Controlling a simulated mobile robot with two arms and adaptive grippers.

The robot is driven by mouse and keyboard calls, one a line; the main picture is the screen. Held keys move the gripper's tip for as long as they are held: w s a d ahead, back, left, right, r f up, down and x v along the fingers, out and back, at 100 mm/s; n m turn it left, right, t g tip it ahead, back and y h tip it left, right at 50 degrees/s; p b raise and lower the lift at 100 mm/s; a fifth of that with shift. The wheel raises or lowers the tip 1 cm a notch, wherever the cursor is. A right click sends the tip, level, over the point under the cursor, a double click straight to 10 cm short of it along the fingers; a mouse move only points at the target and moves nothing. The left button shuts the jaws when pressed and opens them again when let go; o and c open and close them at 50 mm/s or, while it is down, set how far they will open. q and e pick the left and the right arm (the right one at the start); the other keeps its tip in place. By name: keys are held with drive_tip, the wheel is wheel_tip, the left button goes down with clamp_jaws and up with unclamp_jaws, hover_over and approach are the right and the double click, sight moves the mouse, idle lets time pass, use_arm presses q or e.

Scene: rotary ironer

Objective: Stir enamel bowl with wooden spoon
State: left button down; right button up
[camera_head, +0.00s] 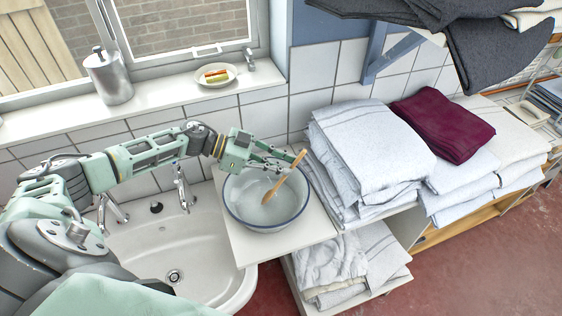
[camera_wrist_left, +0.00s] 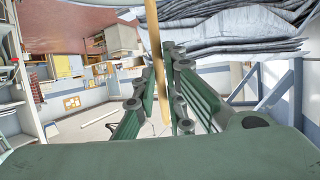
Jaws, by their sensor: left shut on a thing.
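The enamel bowl (camera_head: 266,217), white with a blue rim, stands on a white board beside the sink. The wooden spoon (camera_head: 284,178) slants down into the bowl, its head low inside and its handle end above the far right rim. My left gripper (camera_head: 284,165) reaches in over the far rim and is shut on the spoon's handle. In the left wrist view the spoon handle (camera_wrist_left: 154,50) runs between the green fingers (camera_wrist_left: 160,95). The bowl is largely out of that view. My right gripper is not in view.
A white sink (camera_head: 200,262) with taps (camera_head: 182,188) lies left of the bowl. Stacked white towels (camera_head: 365,150) rise close on the right, with a maroon cloth (camera_head: 442,124) farther right. A windowsill with a canister (camera_head: 108,76) and a dish (camera_head: 215,75) runs behind.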

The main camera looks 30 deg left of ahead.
use_arm(q)
drive_tip(key=shift+w+f, duration=0.1)
drive_tip(key=shift+w, duration=0.05)
drive_tip(key=shift+d+r, duration=0.25)
drive_tip(key=shift+r, duration=0.55)
drive_tip(key=shift+w+d+r, duration=0.2)
drive_tip(key=shift+d+r, duration=0.4)
drive_tip(key=shift+r, duration=0.85)
drive_tip(key=shift+w+d+r, duration=0.25)
drive_tip(key=shift+d+r, duration=0.35)
drive_tip(key=shift+r, duration=0.8)
drive_tip(key=shift+w+d+r, duration=0.2)
drive_tip(key=shift+d+r, duration=0.4)
drive_tip(key=shift+r, duration=0.85)
drive_tip(key=shift+r, duration=2.5)
drive_tip(key=shift+a, duration=0.1)
